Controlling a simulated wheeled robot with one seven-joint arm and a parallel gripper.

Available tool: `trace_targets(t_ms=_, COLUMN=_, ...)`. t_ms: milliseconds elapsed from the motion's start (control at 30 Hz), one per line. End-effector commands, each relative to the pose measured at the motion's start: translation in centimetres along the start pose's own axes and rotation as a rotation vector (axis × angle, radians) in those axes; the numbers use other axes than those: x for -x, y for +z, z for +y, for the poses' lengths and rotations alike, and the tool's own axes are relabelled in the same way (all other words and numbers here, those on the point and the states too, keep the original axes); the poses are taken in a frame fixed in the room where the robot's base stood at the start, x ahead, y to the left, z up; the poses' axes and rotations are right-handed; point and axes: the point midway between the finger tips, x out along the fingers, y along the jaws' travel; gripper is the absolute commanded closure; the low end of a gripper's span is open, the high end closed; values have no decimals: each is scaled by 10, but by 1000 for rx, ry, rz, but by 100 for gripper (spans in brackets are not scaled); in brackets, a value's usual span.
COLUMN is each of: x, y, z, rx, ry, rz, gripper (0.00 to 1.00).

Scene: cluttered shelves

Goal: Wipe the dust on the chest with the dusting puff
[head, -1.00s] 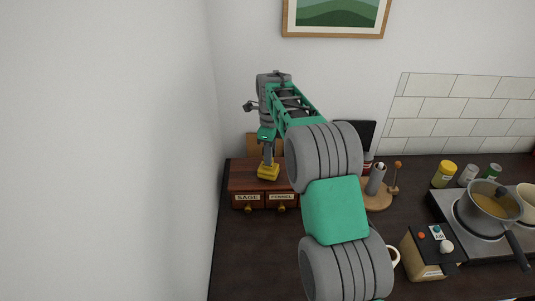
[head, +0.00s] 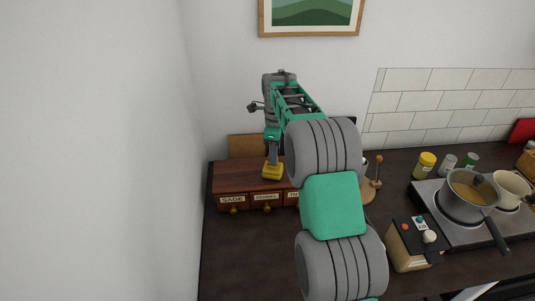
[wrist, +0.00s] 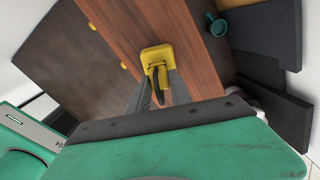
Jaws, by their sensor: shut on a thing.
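The chest (head: 232,174) is a low reddish-brown wooden box with small labelled drawers, standing on the dark counter beside the left wall. Its top also shows in the wrist view (wrist: 193,68). My gripper (head: 272,161) points down over the chest and is shut on the yellow dusting puff (head: 272,173). In the wrist view the puff (wrist: 157,53) sits between the fingers, at the chest top near its drawer-side edge. It looks to be touching the top, but I cannot be sure. No dust can be made out on the visible part of the top. My arm hides the chest's right end.
A wooden board (head: 246,146) leans on the wall behind the chest. A teal mug (wrist: 217,25) stands beyond the chest top in the wrist view. To the right are a grinder-like box (head: 412,248), several jars and a pot (head: 468,199) on a stove. The counter before the chest is clear.

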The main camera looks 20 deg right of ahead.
Motion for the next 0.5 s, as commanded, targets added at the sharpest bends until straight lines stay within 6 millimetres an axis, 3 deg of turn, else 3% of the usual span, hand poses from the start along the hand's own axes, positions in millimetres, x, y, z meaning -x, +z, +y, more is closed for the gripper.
trace_targets(t_ms=500, x=1, y=-27, z=-9, rx=1, ry=0, rz=0, gripper=100)
